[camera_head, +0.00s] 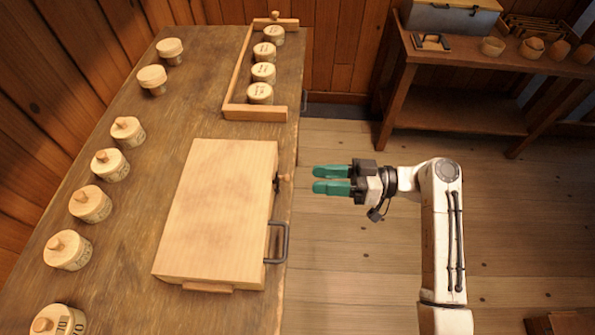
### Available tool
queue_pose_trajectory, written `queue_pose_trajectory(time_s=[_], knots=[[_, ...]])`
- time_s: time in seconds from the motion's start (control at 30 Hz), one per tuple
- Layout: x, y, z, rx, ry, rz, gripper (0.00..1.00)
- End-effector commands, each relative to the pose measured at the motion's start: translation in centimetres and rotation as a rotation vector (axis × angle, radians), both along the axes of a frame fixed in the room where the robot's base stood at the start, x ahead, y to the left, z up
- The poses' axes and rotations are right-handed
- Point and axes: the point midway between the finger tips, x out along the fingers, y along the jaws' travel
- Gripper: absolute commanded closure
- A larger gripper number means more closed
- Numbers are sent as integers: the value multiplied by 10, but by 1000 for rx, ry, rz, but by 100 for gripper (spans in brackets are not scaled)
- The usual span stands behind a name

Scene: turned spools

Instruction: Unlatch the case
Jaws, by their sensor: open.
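The case (218,208) is a flat, pale wooden box lying shut on the workbench. On its right side is a small peg-like latch (284,178) with a wooden knob and dark metal base. Below the latch on the same side is a dark metal handle (279,243). My gripper (316,179) has two green fingers pointing left. It is open and empty, just to the right of the latch and apart from it. How the latch engages is too small to tell.
The workbench (150,190) carries several lidded spools (90,203) along its left side. A wooden rack (238,75) with several lidded spools stands beyond the case. A side table (440,52) with pots and a box (450,18) is at the upper right. The floor between is clear.

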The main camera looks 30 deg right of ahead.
Motion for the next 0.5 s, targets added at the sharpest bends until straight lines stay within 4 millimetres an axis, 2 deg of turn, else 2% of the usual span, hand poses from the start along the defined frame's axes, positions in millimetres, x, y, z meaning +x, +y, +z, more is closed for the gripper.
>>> queue_pose_trajectory(time_s=[0.2, 0.5], knots=[[21, 31, 2, 0, 1, 3, 56], [33, 48, 0, -1, 1, -1, 56]])
